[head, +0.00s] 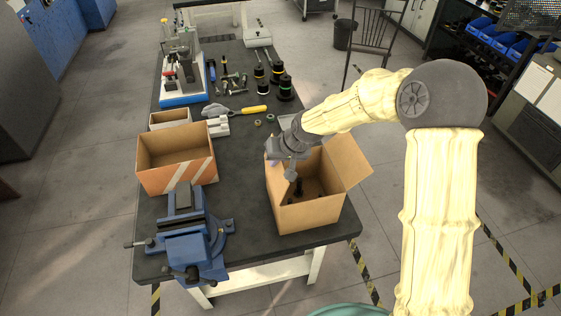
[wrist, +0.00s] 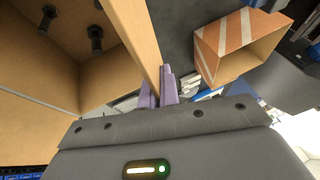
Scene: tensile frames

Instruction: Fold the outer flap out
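An open cardboard box (head: 309,215) stands at the right front of the workbench. Its right flap (head: 347,160) is folded outward. My gripper (head: 272,158) is at the box's upper left edge. In the wrist view, the two purple fingers of my gripper (wrist: 158,92) are close together, with the edge of a cardboard panel (wrist: 138,35) between them. The panel appears to be on the box's left side; I cannot tell whether it is a flap or the wall itself. Dark parts (wrist: 95,35) lie inside the box. My wrist hides its back left corner.
A second open box (head: 176,165) with striped tape stands to the left, behind a blue vise (head: 190,240). Tools, spools (head: 284,86) and a small press (head: 180,70) occupy the back. Bare bench top (head: 240,190) lies between the boxes.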

